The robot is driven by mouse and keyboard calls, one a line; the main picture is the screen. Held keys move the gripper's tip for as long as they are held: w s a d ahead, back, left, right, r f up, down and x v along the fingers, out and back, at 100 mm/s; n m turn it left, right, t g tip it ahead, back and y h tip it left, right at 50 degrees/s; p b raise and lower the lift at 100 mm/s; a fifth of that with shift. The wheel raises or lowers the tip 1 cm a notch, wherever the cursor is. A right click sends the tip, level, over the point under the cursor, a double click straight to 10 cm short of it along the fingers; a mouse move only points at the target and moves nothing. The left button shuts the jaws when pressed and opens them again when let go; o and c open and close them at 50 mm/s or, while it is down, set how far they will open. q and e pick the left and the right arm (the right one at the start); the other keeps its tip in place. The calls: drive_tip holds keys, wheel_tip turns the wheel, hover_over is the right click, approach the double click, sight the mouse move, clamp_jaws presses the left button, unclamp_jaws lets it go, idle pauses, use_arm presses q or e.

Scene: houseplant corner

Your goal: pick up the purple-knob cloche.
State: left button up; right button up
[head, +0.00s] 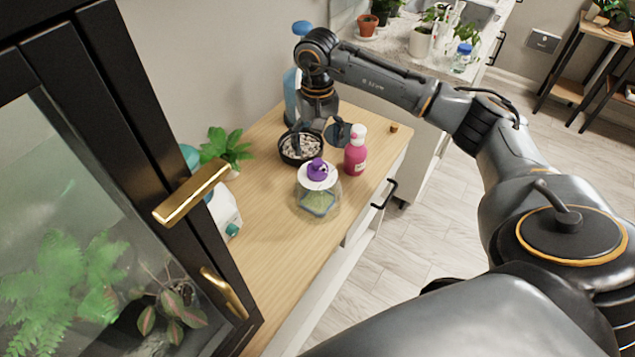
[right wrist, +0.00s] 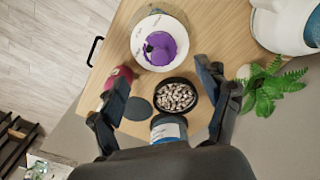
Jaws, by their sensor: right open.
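The purple-knob cloche (head: 318,201) is a clear dome with a white top and a purple knob. It stands upright on the wooden counter, with something green and a blue edge seen through it. In the right wrist view its white top (right wrist: 139,44) and purple knob show at the top centre. My right gripper (head: 318,137) is open, above the counter just behind the cloche, over the pebble bowl. In the right wrist view the right gripper (right wrist: 163,72) has its fingers spread, nothing between them touching, and the cloche lies beyond the fingertips. My left gripper is not in view.
A pink bottle (head: 356,154) stands close right of the cloche. A dark bowl of pebbles (head: 293,158) is just behind it. A blue bottle (head: 290,98), a potted plant (head: 228,146) and a white jug (head: 224,208) stand nearby. A glass cabinet (head: 90,190) is at left. The front counter is clear.

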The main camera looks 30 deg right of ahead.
sight(317, 161)
drive_tip(key=shift+f, duration=0.4)
drive_tip(key=shift+w+f, duration=0.1)
drive_tip(key=shift+f, duration=0.15)
drive_tip(key=shift+s+a+f+p, duration=0.1)
drive_tip(key=shift+s+f+p, duration=0.05)
drive_tip(key=shift+f+p, duration=0.4)
drive_tip(key=shift+s+f+p, duration=0.15)
drive_tip(key=shift+f+p, duration=0.25)
drive_tip(key=shift+p, duration=0.1)
wheel_tip(317, 161, down, 2)
drive_tip(key=shift+f+p, duration=0.2)
drive_tip(key=shift+p, duration=0.1)
drive_tip(key=shift+f, duration=0.35)
drive_tip(key=shift+c, duration=0.7)
clamp_jaws()
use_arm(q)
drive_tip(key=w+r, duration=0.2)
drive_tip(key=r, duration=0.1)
use_arm(e)
drive_tip(key=shift+w, duration=0.1)
